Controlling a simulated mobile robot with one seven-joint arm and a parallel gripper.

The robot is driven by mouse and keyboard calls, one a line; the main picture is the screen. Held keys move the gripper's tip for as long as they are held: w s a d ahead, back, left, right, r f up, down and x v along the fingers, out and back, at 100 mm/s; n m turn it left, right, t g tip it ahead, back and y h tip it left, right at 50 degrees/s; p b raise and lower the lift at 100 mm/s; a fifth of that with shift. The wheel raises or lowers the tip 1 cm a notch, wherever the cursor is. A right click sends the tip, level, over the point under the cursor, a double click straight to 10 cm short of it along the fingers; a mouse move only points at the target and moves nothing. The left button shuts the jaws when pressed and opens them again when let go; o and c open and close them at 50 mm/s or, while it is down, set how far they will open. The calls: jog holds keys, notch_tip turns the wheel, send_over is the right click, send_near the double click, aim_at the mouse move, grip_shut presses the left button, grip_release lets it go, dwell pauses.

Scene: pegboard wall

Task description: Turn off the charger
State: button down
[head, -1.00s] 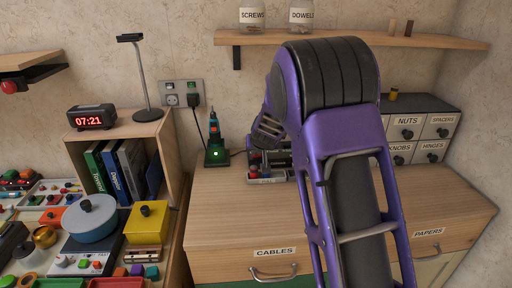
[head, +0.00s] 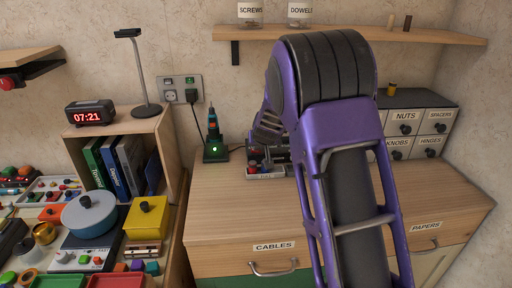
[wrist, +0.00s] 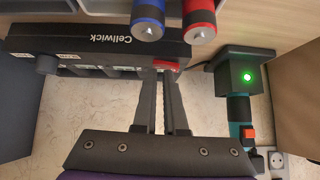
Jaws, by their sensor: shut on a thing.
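The dark charger marked Cellwick (wrist: 100,42) fills the upper left of the wrist view. A red battery (wrist: 199,18) and a blue battery (wrist: 148,20) show beside it. A red switch (wrist: 168,65) is on its edge. My gripper (wrist: 165,72) has its narrow fingers close together at this switch and is shut on it. The fingers partly cover the switch, so its setting is unclear. In the head view the charger (head: 266,174) stands on the wooden cabinet top, partly hidden by my purple arm.
A cordless driver (wrist: 239,115) sits in a dock (wrist: 243,70) with a green light, close beside my gripper. The wall outlet (head: 182,90) has a black plug and cable. A shelf (head: 350,35) with jars hangs above. A drawer unit (head: 420,124) stands at right.

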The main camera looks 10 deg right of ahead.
jog(key=shift+s+d+f, duration=0.1)
jog(key=shift+d+f, duration=0.05)
jog(key=shift+f, duration=0.2)
jog(key=s+r+p, duration=0.1)
jog(key=s+r, duration=0.2)
jog(key=r, duration=0.3)
jog(key=s+d+r+p, duration=0.1)
jog(key=s+r+p, duration=0.1)
jog(key=s+r, duration=0.2)
jog(key=shift+r, duration=0.85)
jog(key=shift+w, duration=0.1)
jog(key=shift+a+r+y+b, duration=0.3)
jog(key=shift+a+b, duration=0.3)
jog(key=shift+b, duration=0.6)
jog(key=shift+f, duration=0.1)
